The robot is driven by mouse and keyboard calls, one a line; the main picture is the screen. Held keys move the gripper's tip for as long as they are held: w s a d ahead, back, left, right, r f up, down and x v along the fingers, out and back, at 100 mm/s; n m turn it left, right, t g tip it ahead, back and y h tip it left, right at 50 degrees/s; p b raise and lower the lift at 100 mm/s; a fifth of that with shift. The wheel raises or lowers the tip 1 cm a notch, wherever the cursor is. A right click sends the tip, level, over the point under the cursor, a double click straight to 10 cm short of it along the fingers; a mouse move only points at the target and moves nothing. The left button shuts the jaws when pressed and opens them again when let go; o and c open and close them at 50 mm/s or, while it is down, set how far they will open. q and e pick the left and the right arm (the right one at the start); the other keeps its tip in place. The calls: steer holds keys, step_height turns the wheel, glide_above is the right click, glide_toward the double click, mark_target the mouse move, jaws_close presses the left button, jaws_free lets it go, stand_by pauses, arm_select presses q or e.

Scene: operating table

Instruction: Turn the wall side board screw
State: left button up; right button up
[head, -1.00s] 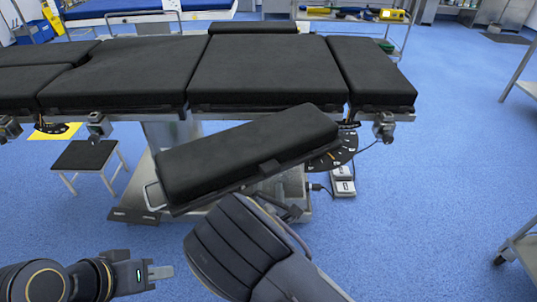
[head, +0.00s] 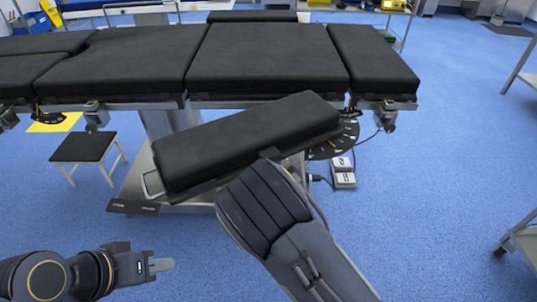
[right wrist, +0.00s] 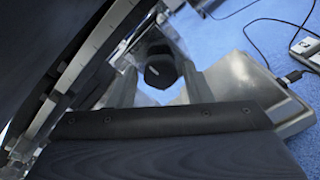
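The tilted side board (head: 245,140) is a black padded rectangle attached to the near side of the operating table (head: 260,60). In the right wrist view, a dark round screw knob (right wrist: 160,68) sits below the board's underside. My right gripper (right wrist: 158,85) has its two grey fingers apart, one on each side of the knob, with a gap to it. Whether the knob lies between the tips or beyond them is unclear. In the head view my right forearm hides that gripper. My left gripper (head: 161,265) is at the lower left, away from the table, holding nothing visible.
A small black-topped stool (head: 84,147) stands left of the table base. A foot pedal (head: 343,172) with a cable lies on the floor to the right. A metal cart (head: 525,240) stands at the right edge. The blue floor between is clear.

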steer(key=c, duration=0.7)
